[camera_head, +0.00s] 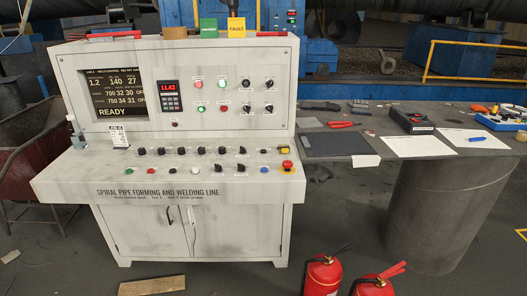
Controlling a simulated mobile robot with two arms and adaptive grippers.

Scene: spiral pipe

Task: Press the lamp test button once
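The control console (180,130) stands at the left centre, with a sloping desk (100,178) at its front. Along the desk's lower row are a green button (130,170), a red button (151,171), a white button (195,170) and a blue button (264,169), among dark controls. A row of black selector knobs runs above them. On the upright panel are green and red round lamps or buttons (223,107). Labels are too small to read, so I cannot tell which is the lamp test button. Neither of my grippers is in view.
A red emergency stop (287,165) on yellow sits at the desk's right end. A screen (118,92) reads READY. Two red fire extinguishers (322,277) stand in front at right. A side table (375,128) holds a dark pad, papers and tools. A wooden board (151,286) lies on the floor.

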